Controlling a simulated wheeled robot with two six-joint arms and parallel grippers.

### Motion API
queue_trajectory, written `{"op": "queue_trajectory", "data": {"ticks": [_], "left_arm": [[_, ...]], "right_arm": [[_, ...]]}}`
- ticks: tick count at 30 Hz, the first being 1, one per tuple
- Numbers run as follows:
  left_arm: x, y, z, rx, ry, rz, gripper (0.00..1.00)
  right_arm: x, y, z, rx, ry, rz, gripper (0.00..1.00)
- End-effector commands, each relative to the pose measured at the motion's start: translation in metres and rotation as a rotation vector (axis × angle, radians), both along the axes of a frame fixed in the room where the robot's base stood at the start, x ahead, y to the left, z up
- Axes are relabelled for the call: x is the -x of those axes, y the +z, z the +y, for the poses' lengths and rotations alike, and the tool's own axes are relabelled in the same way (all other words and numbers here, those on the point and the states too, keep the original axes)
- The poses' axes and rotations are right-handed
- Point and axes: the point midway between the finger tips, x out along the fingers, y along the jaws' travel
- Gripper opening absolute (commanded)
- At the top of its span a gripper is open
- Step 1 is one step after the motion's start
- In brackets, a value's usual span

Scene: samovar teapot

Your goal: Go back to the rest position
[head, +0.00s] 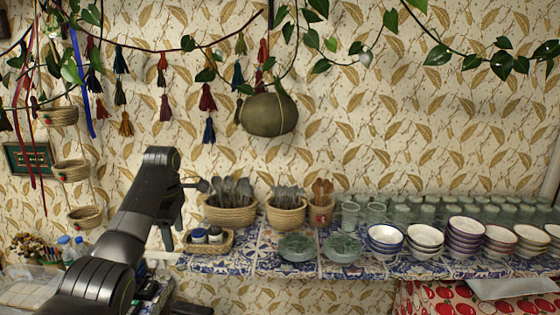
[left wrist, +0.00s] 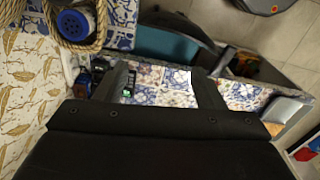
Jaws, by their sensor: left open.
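My left arm rises from the lower left of the head view, and its left gripper (head: 187,205) is in front of the wall at the left end of the tiled shelf. In the left wrist view the left gripper (left wrist: 160,82) shows its two dark fingers spread apart, with nothing held between them. Blue-and-white patterned tiles show beyond the gap. In the head view it is beside a basket of grey utensils (head: 230,207), which seems apart from it. My right gripper is in neither view. No samovar or teapot is recognizable.
The tiled shelf (head: 265,262) carries a small jar tray (head: 208,244), green saucers (head: 297,247), stacked bowls (head: 466,234) and several glasses (head: 350,215). A round gourd (head: 269,115) and tassels hang above. Small baskets (head: 85,216) hang at left.

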Motion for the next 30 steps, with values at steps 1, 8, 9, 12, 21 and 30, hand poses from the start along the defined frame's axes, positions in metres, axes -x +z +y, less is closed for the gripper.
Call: {"op": "queue_trajectory", "data": {"ticks": [1, 8, 9, 12, 21, 30], "left_arm": [[0.002, -0.010, 0.001, -0.003, -0.019, 0.000, 0.63], [0.013, -0.057, 0.007, -0.025, -0.135, -0.012, 0.63], [0.016, -0.067, 0.008, -0.030, -0.161, -0.015, 0.63], [0.028, -0.097, 0.011, -0.042, -0.238, -0.023, 0.63], [0.099, -0.204, 0.023, -0.097, -0.566, -0.057, 0.63], [0.203, -0.275, 0.030, -0.157, -0.887, -0.090, 0.63]], "right_arm": [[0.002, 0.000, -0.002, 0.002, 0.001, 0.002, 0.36], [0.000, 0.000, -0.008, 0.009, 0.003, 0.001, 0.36], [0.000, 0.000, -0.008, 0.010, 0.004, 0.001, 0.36], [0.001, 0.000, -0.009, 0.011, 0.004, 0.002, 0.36], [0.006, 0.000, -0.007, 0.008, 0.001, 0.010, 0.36], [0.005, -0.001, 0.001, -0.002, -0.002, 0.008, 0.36]]}}
